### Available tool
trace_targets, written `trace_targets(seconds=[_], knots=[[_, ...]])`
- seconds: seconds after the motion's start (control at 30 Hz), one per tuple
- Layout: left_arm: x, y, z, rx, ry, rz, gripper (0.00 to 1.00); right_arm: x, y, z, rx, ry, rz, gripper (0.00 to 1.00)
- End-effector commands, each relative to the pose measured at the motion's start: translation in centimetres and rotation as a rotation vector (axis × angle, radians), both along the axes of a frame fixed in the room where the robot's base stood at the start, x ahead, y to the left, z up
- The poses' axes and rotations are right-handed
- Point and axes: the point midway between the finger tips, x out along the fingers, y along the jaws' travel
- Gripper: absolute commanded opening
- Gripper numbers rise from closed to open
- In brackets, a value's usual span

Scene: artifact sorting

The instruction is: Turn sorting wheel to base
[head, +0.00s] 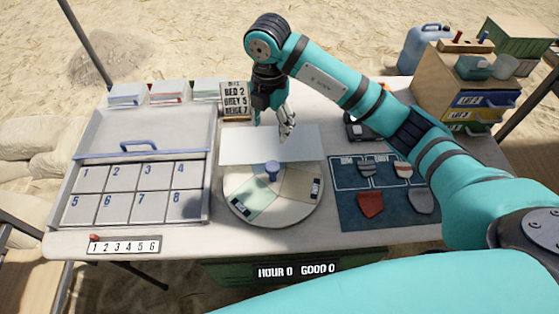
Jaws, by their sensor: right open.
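A greenish section and a beige section show on the disc, each with a small dark label. A white panel (245,146) covers or stands over its far part. My right gripper (286,130) is open and empty above the panel, behind the knob and apart from it. My left gripper is not in view.
A tray (213,200) with numbered compartments lies left. A sign (235,99) stands behind the wheel. A dark mat (387,222) with several sherds lies right, under my right arm. A drawer cabinet (456,97) stands at the back right. A number strip (124,246) sits at the front edge.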

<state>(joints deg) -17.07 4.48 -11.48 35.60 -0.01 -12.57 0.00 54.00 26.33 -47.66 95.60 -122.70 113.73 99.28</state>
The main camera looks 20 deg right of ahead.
Motion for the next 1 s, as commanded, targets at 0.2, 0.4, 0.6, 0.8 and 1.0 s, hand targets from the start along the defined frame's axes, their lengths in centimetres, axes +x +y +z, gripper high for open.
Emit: trace_targets(seconds=[0.2,0.4,0.6,0.8,1.0], knots=[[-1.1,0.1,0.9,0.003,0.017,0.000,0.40,-0.2,-0.1,-4.1,0.001,0.010,-0.001,0.62],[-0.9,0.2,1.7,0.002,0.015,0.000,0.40,-0.2,-0.1,-8.6,0.002,0.010,0.001,0.62],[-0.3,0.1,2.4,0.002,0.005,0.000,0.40,-0.2,0.0,-12.7,0.003,0.008,0.001,0.62],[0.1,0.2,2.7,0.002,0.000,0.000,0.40,-0.1,-0.1,-15.5,0.003,0.007,0.001,0.62],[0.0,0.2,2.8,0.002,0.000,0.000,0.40,-0.1,-0.1,-16.5,0.002,0.005,0.002,0.62]])
